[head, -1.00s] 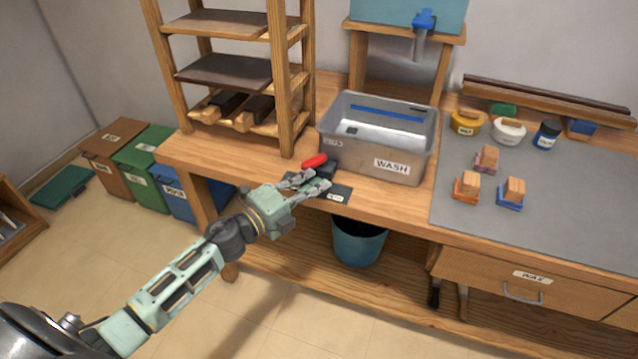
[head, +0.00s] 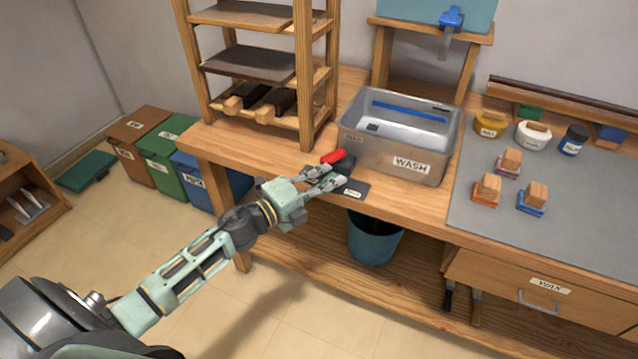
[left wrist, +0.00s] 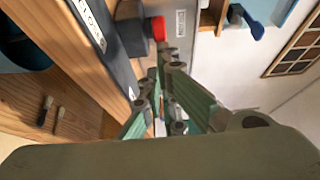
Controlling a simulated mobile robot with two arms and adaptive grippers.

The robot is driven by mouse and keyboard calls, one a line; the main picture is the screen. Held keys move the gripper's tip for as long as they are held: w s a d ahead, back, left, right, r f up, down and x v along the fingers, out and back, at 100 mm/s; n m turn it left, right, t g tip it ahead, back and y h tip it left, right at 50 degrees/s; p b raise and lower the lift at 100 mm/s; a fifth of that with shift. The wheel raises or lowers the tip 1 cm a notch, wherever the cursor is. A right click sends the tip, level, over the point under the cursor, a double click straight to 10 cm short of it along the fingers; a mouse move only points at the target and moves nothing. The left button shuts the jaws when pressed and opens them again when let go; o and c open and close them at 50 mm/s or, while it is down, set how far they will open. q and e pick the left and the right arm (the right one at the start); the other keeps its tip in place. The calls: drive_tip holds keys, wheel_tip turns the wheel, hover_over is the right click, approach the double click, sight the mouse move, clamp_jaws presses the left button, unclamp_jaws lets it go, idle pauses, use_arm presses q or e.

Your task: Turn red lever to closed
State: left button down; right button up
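The red lever (head: 334,156) sits on a dark round mount (head: 345,165) beside the wash basin, with its red handle pointing left. My left gripper (head: 330,176) is just in front of the lever, low over the plate. In the left wrist view its fingers (left wrist: 168,62) are drawn together, with nothing seen between them. The red handle (left wrist: 157,29) shows just beyond the fingertips; whether they touch it I cannot tell. My right gripper is out of view.
The grey WASH basin (head: 447,150) stands right of the lever. A wooden rack (head: 306,80) stands behind and to the left. A blue bucket (head: 375,240) is below the bench edge. Stamps and jars rest on the grey mat (head: 580,228) at right.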

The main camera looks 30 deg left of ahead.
use_arm(q)
drive_tip(key=v, duration=1.1)
drive_tip(key=shift+s+a, duration=0.2)
drive_tip(key=shift+s, duration=0.15)
drive_tip(key=s+a+f+n+g+y, duration=0.1)
drive_tip(key=a+f+n+y, duration=0.25)
drive_tip(key=f, duration=0.55)
drive_tip(key=s+a+f+n+g+y, duration=0.1)
drive_tip(key=a+f+n+y, duration=0.1)
drive_tip(key=f+n, duration=0.5)
drive_tip(key=s+f+n+g+y+p, duration=0.1)
drive_tip(key=s+f+n+g, duration=0.1)
drive_tip(key=s+f, duration=0.5)
drive_tip(key=s+f+n+g+y+p, duration=0.1)
drive_tip(key=s+f+n+g+y, duration=0.15)
drive_tip(key=f, duration=0.95)
drive_tip(key=s+d+f+n+g, duration=0.2)
drive_tip(key=s+f, duration=0.4)
drive_tip(key=s, duration=0.4)
drive_tip(key=s+d+f+n+g+h, duration=0.1)
drive_tip(key=s+d+f+g, duration=0.3)
drive_tip(key=s, duration=0.5)
drive_tip(key=s+d+f+n+g, duration=0.2)
drive_tip(key=s+d+f, duration=0.4)
drive_tip(key=s, duration=0.4)
drive_tip(key=shift+s+d+f+n+g, duration=0.2)
drive_tip(key=shift+s+f+n+g, duration=0.2)
drive_tip(key=shift+f, duration=0.45)
